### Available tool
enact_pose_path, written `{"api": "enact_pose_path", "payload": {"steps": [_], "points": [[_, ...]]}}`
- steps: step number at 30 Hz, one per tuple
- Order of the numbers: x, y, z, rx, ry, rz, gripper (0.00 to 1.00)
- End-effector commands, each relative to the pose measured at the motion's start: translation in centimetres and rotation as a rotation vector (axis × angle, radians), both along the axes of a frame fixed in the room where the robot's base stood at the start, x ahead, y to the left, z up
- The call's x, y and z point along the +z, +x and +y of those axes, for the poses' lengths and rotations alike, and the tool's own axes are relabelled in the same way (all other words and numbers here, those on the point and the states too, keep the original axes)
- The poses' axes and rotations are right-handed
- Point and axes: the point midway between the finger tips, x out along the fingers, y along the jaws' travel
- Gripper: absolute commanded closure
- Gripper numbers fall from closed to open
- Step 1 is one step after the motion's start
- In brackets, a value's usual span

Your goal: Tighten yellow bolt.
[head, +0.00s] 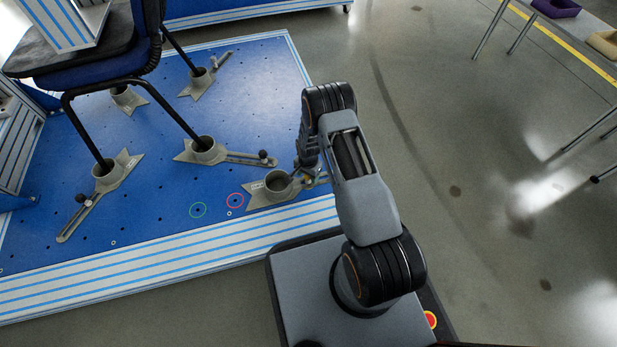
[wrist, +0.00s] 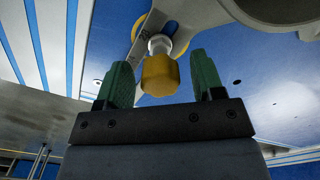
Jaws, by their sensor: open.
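The yellow bolt (wrist: 160,75) shows in the wrist view, its yellow head between the two green fingertips of my gripper (wrist: 163,80). There are gaps on both sides of the head, so the gripper is open around it without visible contact. A pale shank or collar joins the bolt to a grey metal clamp (wrist: 215,14). In the head view the clamp (head: 280,187), with an empty round cup, lies near the front right of the blue plate. My gripper (head: 306,178) is at the clamp's right end, partly hidden by my arm.
The blue perforated plate (head: 230,110) carries several similar clamps holding the black legs of a chair (head: 85,65). Open grey floor (head: 440,110) lies to the right.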

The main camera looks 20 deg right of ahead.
Motion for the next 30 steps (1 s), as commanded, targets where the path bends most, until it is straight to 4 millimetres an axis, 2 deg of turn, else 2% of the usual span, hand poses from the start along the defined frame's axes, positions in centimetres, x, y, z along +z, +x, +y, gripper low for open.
{"api": "enact_pose_path", "payload": {"steps": [9, 19, 30], "points": [[0.00, 0.00, 0.01, 0.028, 0.000, 0.000, 0.38], [0.00, -0.01, 0.01, 0.336, 0.000, 0.000, 0.38], [0.00, -0.01, 0.01, 0.384, 0.000, 0.000, 0.38]]}}
